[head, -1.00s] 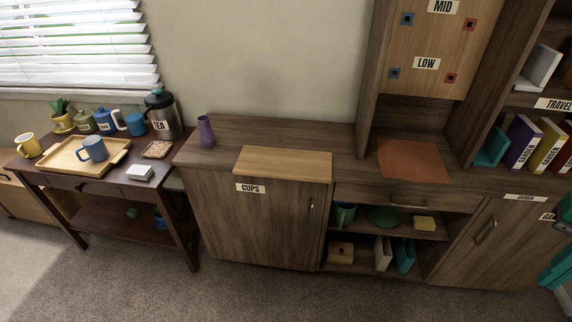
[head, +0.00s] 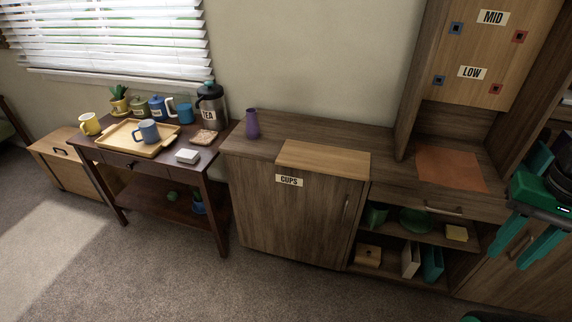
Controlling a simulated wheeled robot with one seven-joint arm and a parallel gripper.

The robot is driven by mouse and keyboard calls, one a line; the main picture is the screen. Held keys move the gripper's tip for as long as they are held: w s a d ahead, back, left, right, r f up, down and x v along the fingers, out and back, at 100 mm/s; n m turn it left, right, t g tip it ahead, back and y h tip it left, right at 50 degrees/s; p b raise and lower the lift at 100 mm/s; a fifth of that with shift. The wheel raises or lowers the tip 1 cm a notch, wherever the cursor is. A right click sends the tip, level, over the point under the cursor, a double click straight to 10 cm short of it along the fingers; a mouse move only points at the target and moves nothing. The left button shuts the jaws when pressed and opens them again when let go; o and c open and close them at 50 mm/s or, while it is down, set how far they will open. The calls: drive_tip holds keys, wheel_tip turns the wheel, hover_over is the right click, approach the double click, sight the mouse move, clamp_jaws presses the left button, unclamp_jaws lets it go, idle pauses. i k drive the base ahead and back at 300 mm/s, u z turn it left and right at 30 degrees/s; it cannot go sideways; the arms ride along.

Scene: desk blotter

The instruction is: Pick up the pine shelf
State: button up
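The pine shelf (head: 325,159) is a light wooden board lying flat on top of the dark wood cabinet, above the door labelled CUPS. Its front edge lies along the cabinet's front edge. My gripper (head: 506,260) is at the right of the head view, with two teal fingers spread apart and nothing seen between them. It is well to the right of the pine shelf and apart from it, in front of the right-hand cabinet.
A purple vase (head: 252,125) stands left of the board. A brown mat (head: 449,168) lies to its right, below a panel with MID and LOW labels. A side table (head: 128,164) at the left holds a tray (head: 117,142), mugs and a TEA flask (head: 211,104). Carpet in front is clear.

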sight(332, 160)
drive_tip(key=u, duration=0.9)
drive_tip(key=k, duration=1.7)
drive_tip(key=z, duration=0.8)
drive_tip(key=i, duration=1.5)
drive_tip(key=u, duration=0.05)
